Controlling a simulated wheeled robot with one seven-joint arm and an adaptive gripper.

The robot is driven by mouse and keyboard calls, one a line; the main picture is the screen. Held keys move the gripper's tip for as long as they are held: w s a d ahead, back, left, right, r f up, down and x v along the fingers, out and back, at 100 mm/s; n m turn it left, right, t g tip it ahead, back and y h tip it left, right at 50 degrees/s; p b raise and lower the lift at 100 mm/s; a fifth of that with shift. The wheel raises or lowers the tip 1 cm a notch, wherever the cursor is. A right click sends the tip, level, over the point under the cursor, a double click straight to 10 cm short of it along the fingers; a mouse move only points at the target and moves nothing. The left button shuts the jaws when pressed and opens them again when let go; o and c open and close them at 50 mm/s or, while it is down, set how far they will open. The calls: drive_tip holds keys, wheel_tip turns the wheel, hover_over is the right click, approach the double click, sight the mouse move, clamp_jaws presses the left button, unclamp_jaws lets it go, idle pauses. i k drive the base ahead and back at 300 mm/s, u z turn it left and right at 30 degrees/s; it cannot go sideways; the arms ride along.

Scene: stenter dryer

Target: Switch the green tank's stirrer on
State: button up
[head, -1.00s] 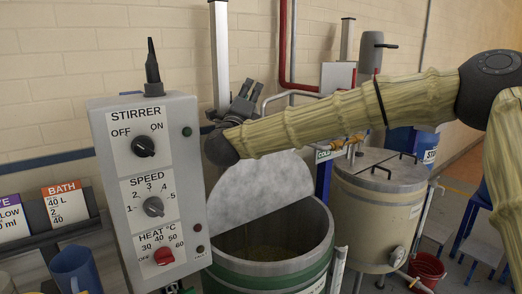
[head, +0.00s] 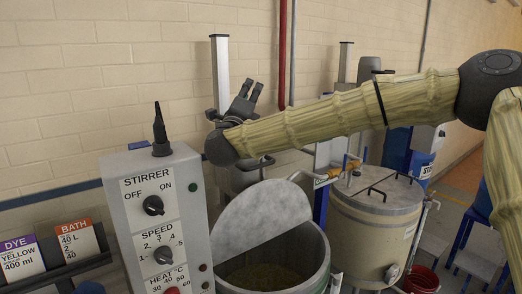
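The grey stirrer control box (head: 191,238) stands at the lower left in the head view. Its black stirrer knob (head: 153,205) sits below the OFF and ON labels; I cannot clearly tell which one it points to. A green lamp (head: 192,187) beside it looks dark. The green tank (head: 322,274) stands right of the box, with its grey lid raised (head: 262,217) and yellowish contents inside. My gripper (head: 252,87) is up behind and right of the box, apart from it, fingers upward, spread and empty.
The speed knob (head: 163,254) is below the stirrer knob. DYE and BATH cards (head: 79,240) stand at the left. A beige lidded tank (head: 372,232) and a red bucket (head: 422,279) are at the right. A pale post (head: 221,80) and the brick wall are behind my gripper.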

sight(152, 204)
drive_tip(key=k, duration=1)
